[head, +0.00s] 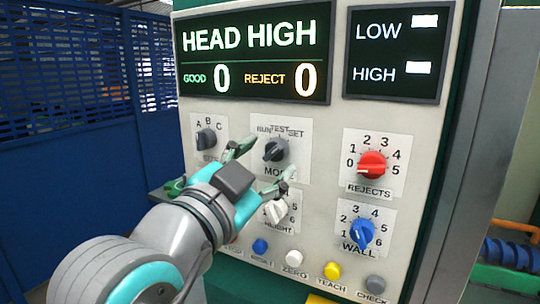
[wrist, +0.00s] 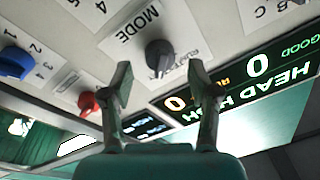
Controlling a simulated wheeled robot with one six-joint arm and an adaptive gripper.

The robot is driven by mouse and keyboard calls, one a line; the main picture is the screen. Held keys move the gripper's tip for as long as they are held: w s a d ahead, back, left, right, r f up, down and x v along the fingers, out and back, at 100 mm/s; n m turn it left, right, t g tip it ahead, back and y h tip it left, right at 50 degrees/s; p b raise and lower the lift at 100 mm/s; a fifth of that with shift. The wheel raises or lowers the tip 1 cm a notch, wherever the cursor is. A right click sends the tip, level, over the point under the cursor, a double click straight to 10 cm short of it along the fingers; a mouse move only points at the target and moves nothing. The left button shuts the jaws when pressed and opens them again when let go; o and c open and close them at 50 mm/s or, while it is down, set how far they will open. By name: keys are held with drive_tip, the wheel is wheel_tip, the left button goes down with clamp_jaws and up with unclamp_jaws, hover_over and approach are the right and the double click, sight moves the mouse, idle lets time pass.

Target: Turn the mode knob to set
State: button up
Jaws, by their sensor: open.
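The mode knob (head: 275,149) is a dark grey dial on a white plate marked RUN, TEST and SET, with MODE below it. Its pointer direction is hard to read. My gripper (head: 262,164) is open and empty in front of the panel, with one finger left of the knob and the other below it, partly covering the plate. In the wrist view the mode knob (wrist: 159,55) shows upside down between and beyond the two fingertips of my gripper (wrist: 161,72). The fingers appear apart from it.
The panel (head: 325,150) also carries a selector knob (head: 206,139) on the left, a red REJECTS knob (head: 372,165), a blue WALL knob (head: 360,233) and a white HEIGHT knob (head: 275,211). Several push buttons line the bottom. The display (head: 250,55) reads HEAD HIGH.

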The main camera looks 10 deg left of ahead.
drive_tip(key=v, duration=0.9)
drive_tip(key=shift+s, duration=0.3)
drive_tip(key=shift+s+a+f, duration=0.1)
drive_tip(key=shift+a, duration=0.1)
